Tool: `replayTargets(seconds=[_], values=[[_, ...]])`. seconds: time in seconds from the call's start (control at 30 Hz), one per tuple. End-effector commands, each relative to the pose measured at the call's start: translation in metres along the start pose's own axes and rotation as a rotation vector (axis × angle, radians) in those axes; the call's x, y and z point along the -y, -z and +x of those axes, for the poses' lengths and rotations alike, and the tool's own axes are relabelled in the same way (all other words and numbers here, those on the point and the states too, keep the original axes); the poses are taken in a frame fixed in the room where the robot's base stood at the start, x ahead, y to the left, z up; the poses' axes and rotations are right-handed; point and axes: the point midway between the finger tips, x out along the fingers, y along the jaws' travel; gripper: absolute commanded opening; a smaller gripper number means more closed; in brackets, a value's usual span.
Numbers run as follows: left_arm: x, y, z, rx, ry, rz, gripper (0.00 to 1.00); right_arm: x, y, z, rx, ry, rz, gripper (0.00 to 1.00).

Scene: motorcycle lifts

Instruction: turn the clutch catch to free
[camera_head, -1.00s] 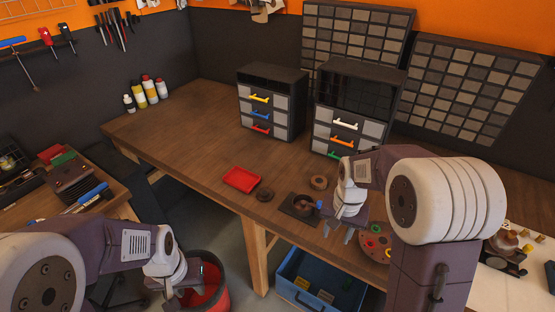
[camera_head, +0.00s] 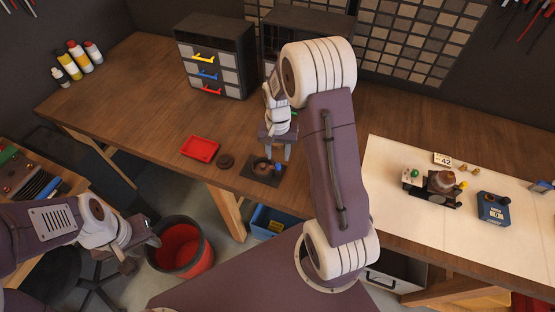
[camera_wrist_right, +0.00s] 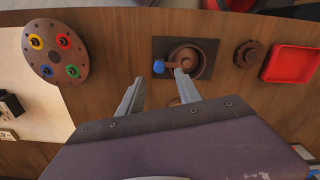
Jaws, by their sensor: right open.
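The clutch catch appears to be the round brown metal piece with a short lever (camera_wrist_right: 185,57) on a dark square plate. The lever ends in a blue knob. In the head view the plate (camera_head: 258,176) lies near the bench's front edge, with the blue knob (camera_head: 278,168) on its right side. My right gripper (camera_head: 279,156) points down above the plate. In the right wrist view its open, empty fingers (camera_wrist_right: 158,88) reach toward the blue knob (camera_wrist_right: 158,68); contact cannot be told. My left gripper (camera_head: 143,250) hangs beside the red bucket, away from the bench; its opening is unclear.
A dark ring (camera_head: 225,161) and red tray (camera_head: 201,149) lie left of the plate. A round disc with coloured knobs (camera_wrist_right: 56,53) is near the catch in the wrist view. Drawer units (camera_head: 215,60) stand behind. A pale mat (camera_head: 390,195) with devices is at right.

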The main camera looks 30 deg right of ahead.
Motion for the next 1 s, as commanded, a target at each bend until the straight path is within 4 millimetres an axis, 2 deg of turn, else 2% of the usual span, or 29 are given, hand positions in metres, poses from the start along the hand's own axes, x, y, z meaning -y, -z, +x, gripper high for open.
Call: replayTargets(seconds=[0.1,0.3,0.57,0.6,0.73,1.0], values=[[0.000,0.001,-0.007,0.000,0.000,0.000,0.36,-0.001,-0.001,0.023,0.005,-0.002,0.000,0.41],[0.000,0.001,-0.011,0.000,0.000,0.000,0.36,0.000,-0.001,0.049,0.001,-0.001,0.000,0.41],[0.000,0.001,-0.011,0.000,0.000,0.000,0.36,0.000,0.000,0.053,-0.001,0.001,0.000,0.41],[0.000,0.001,-0.011,0.000,0.000,0.000,0.36,0.000,0.000,0.053,-0.001,0.001,0.000,0.38],[0.000,0.001,-0.011,0.000,0.000,0.000,0.36,0.000,0.000,0.053,-0.001,0.001,0.000,0.02],[0.000,0.001,-0.011,0.000,0.000,0.000,0.36,0.000,0.000,0.052,-0.001,0.000,-0.010,0.00]])
